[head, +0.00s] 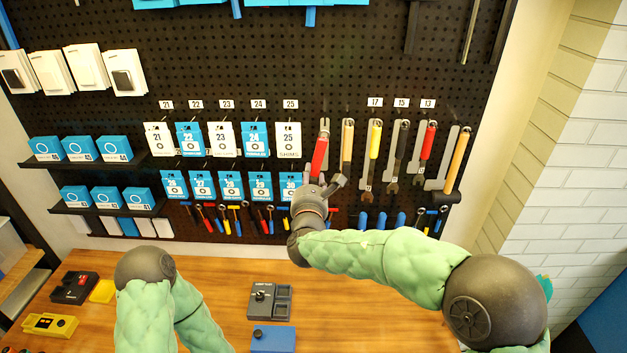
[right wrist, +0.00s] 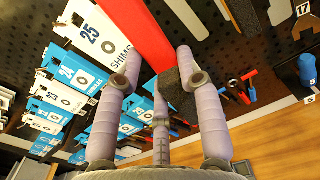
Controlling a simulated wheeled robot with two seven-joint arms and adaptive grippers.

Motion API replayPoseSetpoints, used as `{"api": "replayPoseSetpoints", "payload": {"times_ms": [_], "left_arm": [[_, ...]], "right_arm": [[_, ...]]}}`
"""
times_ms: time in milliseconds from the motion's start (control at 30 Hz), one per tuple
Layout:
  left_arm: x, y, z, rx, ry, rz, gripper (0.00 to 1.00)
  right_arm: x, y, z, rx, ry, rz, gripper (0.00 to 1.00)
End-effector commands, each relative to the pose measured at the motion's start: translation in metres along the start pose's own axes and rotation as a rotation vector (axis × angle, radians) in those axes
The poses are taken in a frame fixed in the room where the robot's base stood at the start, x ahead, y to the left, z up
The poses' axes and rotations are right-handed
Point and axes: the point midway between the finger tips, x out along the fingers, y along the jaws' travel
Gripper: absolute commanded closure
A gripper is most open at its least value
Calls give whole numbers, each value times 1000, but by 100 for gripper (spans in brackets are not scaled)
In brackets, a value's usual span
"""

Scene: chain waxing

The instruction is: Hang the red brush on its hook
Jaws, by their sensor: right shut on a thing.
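The red brush (head: 319,158) stands upright in front of the black pegboard, in the row of hanging tools, just right of the card marked 25. My right gripper (head: 320,188) is shut on its lower part. In the right wrist view the red handle (right wrist: 138,30) runs up between the fingers of the right gripper (right wrist: 158,65), and a dark rough block sits by the fingers (right wrist: 177,95). I cannot tell whether the brush's top touches a hook; the hook itself is too small to make out. My left gripper is out of view.
A yellow-handled tool (head: 374,140) and several similar tools hang close to the right. Shim cards (head: 288,140) hang close to the left. Small tools hang below. The wooden bench (head: 210,300) holds a grey device (head: 270,301) and a blue box (head: 273,339).

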Motion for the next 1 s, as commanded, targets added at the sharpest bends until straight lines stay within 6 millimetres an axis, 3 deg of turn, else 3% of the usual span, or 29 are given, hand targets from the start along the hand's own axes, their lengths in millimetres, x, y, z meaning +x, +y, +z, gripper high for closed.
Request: {"api": "replayPoseSetpoints", "payload": {"times_ms": [1000], "left_arm": [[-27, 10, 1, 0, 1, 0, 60]], "right_arm": [[52, -1, -4, 0, 0, -2, 96]]}}
